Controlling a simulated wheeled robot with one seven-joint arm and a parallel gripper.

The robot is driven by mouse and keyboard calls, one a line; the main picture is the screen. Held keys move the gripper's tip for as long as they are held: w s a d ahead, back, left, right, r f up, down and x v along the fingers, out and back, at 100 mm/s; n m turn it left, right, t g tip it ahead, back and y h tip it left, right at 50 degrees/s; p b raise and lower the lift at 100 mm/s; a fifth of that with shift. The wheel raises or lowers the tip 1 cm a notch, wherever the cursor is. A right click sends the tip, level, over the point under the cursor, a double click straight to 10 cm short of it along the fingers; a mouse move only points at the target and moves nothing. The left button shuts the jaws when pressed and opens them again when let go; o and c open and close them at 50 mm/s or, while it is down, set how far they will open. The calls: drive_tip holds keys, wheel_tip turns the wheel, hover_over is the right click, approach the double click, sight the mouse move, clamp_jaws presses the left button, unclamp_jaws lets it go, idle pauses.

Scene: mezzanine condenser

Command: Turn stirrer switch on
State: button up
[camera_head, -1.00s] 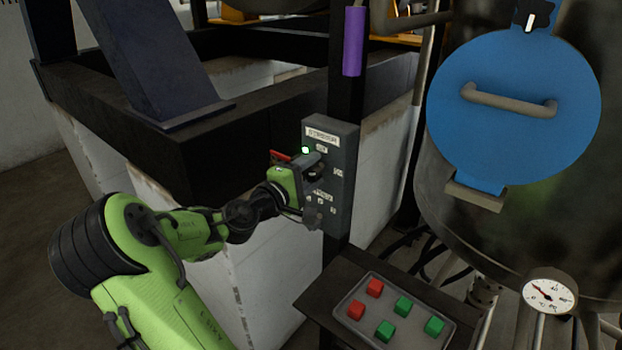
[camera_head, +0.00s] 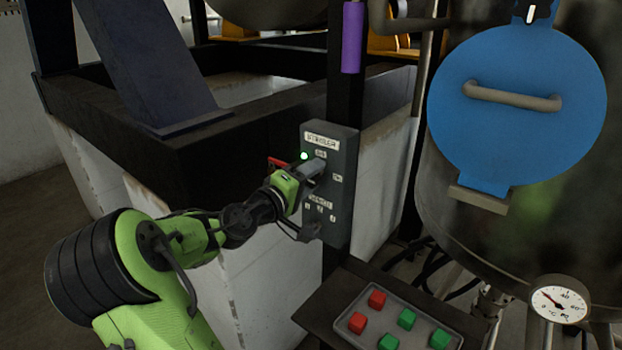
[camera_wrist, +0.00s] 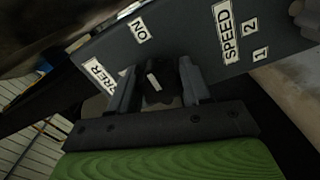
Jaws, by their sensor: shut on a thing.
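The stirrer panel (camera_head: 341,210) is a grey upright box on a dark post. It carries a STIRRER label (camera_head: 322,141), a lit green lamp (camera_head: 304,156) and an ON label (camera_head: 337,177). My gripper (camera_wrist: 157,86) is at the upper part of the panel, its fingers on either side of a black knob, the stirrer switch (camera_wrist: 160,97), and shut on it. The knob's white mark points roughly toward the ON label in the wrist view (camera_wrist: 139,30). In the head view the gripper mostly hides the knob.
The SPEED label (camera_wrist: 226,30) with its numbers is lower on the panel. Below stands a tray (camera_head: 345,328) with red and green blocks. A vessel with a blue round hatch (camera_head: 515,110) and a dial gauge (camera_head: 559,300) is at the right. A dark steel frame (camera_head: 150,140) is at the left.

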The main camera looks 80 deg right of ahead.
drive_tip(key=shift+w, duration=0.15)
drive_tip(key=o, duration=1.1)
drive_tip(key=shift+w+d, duration=0.1)
drive_tip(key=shift+c, duration=0.2)
drive_tip(key=p+v, duration=0.1)
drive_tip(key=v, duration=1.4)
drive_tip(key=shift+a+p, duration=0.4)
drive_tip(key=shift+a, duration=0.05)
